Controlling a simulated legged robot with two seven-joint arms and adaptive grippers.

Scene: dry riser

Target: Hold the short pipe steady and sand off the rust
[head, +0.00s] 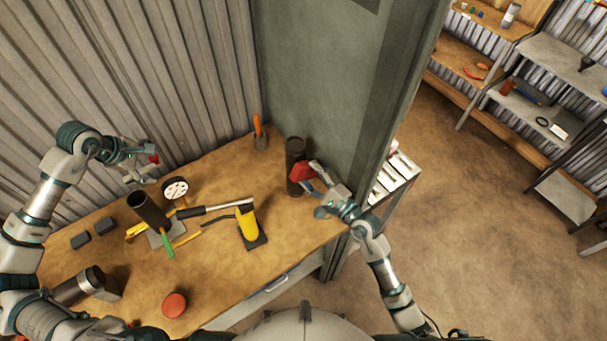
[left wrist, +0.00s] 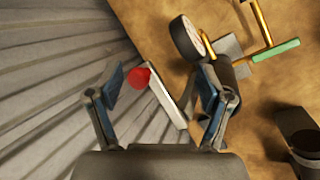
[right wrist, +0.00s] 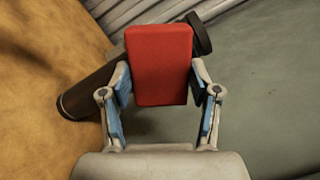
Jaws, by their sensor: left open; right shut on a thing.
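My right gripper (head: 314,180) is shut on a red block (head: 301,172), which fills the space between its fingers in the right wrist view (right wrist: 160,65). The block is in front of a dark pipe (head: 295,149) by the grey-green panel and hides its middle; I cannot tell if they touch. Another short dark pipe (head: 150,212) is on the bench at left, and a third (head: 80,287) is at the front left. No rust is clear on any. My left gripper (head: 138,168) is open above the bench near the corrugated wall. A white bar with a red end (left wrist: 167,95) shows beyond its fingers.
A round gauge (head: 174,188), a black-handled tool (head: 210,208), a yellow tool (head: 248,226) and a green-handled tool (head: 168,245) crowd the middle left. An orange-handled trowel (head: 259,133) is at the back. A red disc (head: 174,305) is at the front. The bench's right front is clear.

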